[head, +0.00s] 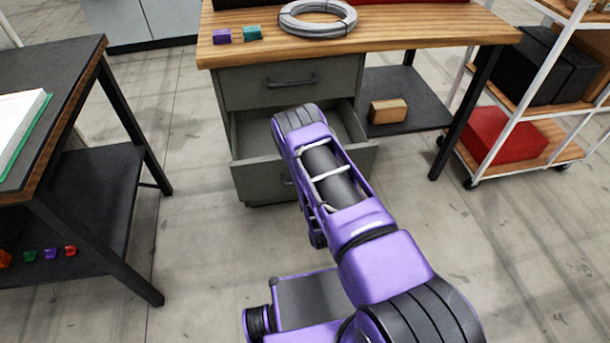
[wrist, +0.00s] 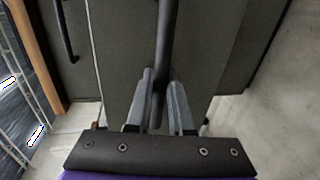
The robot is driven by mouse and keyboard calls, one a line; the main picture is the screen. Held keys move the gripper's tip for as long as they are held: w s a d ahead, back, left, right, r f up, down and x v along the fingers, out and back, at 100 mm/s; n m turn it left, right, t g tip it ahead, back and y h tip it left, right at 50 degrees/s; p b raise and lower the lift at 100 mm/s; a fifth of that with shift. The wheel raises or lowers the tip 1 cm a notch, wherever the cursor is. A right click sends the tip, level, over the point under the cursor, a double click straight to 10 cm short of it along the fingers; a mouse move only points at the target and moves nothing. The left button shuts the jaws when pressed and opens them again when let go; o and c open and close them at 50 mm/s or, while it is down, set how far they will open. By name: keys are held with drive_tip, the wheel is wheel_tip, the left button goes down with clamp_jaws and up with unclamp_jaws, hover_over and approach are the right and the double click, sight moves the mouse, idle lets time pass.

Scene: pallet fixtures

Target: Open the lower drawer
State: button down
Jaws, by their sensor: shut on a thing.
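The lower drawer (head: 253,182) is a grey drawer under the wooden workbench. It stands pulled out, with part of its inside visible behind its front. In the wrist view its grey front (wrist: 122,60) fills the middle. My gripper (wrist: 161,95) is shut on the dark bar handle (wrist: 166,40) of this drawer, one finger on each side. In the head view my purple arm hides the gripper and most of the handle. The upper drawer (head: 245,90) is closed, and its handle (head: 292,82) is free.
A dark table (head: 75,75) stands left and a shelf rack (head: 550,125) right. Floor around the drawer is clear.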

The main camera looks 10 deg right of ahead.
drive_tip(key=shift+s, duration=0.3)
drive_tip(key=c, duration=0.8)
unclamp_jaws()
drive_tip(key=p+v, duration=0.2)
drive_tip(key=v, duration=1.5)
drive_tip(key=shift+s, duration=0.25)
drive_tip(key=shift+w+r, duration=0.1)
